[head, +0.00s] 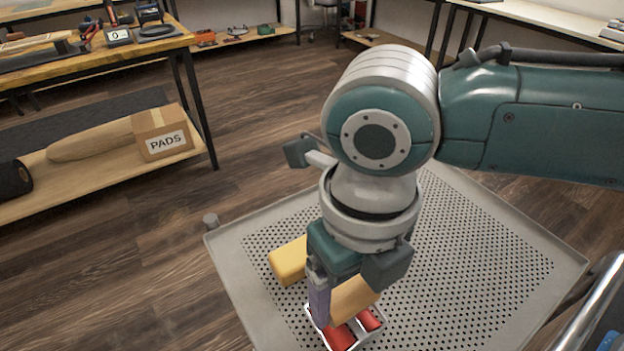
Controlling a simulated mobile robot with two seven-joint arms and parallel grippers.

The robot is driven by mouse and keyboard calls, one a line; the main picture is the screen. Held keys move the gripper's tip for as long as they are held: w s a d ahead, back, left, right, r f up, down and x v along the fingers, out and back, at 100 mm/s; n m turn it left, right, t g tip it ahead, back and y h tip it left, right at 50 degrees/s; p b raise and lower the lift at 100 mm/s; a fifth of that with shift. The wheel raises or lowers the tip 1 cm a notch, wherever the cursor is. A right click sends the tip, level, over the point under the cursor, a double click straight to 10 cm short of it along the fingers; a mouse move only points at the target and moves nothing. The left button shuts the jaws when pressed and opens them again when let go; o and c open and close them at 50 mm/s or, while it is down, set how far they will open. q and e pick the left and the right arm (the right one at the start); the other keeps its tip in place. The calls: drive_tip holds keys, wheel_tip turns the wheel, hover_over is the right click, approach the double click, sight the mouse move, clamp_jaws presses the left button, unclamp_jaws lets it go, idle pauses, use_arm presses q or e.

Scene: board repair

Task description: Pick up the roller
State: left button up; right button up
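A white tray (372,337) with red cylinder-shaped pieces (340,337) in it lies on the perforated grey platform at the bottom of the head view. I cannot tell for sure which piece is the roller; a red one looks like a roller sleeve. A tan piece (354,299) shows just above the tray, right beside a finger. My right gripper (325,318) points down over the tray. One grey finger shows; the other is hidden, so I cannot tell if it is open, shut or holding something. My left gripper is out of view.
A yellow block (288,261) lies on the perforated platform (470,255) left of the gripper. The platform's right side is clear. A workbench (100,55) with tools and a lower shelf with a PADS box (162,133) stands at left. A metal rail (590,305) is at lower right.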

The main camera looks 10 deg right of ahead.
drive_tip(key=c, duration=1.1)
drive_tip(key=shift+r, duration=0.15)
drive_tip(key=shift+r, duration=0.3)
wheel_tip(320, 180, up, 19)
drive_tip(key=p, duration=0.4)
drive_tip(key=shift+r, duration=0.1)
